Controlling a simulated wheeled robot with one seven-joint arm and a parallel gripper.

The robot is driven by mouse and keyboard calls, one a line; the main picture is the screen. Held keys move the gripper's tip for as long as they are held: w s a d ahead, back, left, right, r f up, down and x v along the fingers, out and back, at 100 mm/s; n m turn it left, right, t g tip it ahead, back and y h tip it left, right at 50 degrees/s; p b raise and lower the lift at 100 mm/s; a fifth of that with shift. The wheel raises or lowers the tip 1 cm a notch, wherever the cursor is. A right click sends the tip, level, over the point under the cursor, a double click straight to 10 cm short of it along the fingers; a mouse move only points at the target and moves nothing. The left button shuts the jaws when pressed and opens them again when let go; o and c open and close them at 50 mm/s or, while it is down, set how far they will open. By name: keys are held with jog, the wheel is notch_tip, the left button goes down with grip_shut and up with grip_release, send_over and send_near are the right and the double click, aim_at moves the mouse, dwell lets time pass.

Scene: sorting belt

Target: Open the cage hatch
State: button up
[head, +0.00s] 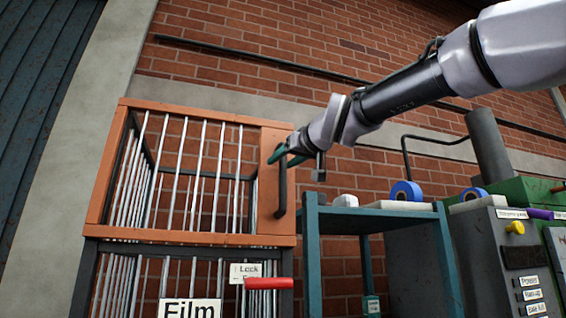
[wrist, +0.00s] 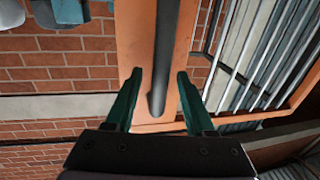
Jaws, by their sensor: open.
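The orange-framed cage hatch (head: 185,237) with grey bars stands at the left in the head view and looks closed. Its dark vertical handle (head: 281,190) is on the orange panel at the hatch's right side. In the wrist view the handle (wrist: 166,60) runs down between the two green fingers of my gripper (wrist: 160,88). The fingers are open, one on each side of the handle, with gaps between. In the head view my gripper (head: 281,156) is at the handle's upper part. A red lever (head: 268,283) sits below the hatch, beside a "Lock" label (head: 245,272).
A grey control box (head: 505,260) stands further right. A brick wall (head: 230,45) is behind.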

jog(key=shift+w+a, duration=0.1)
jog(key=shift+w, duration=0.2)
grip_shut()
dwell(1.3)
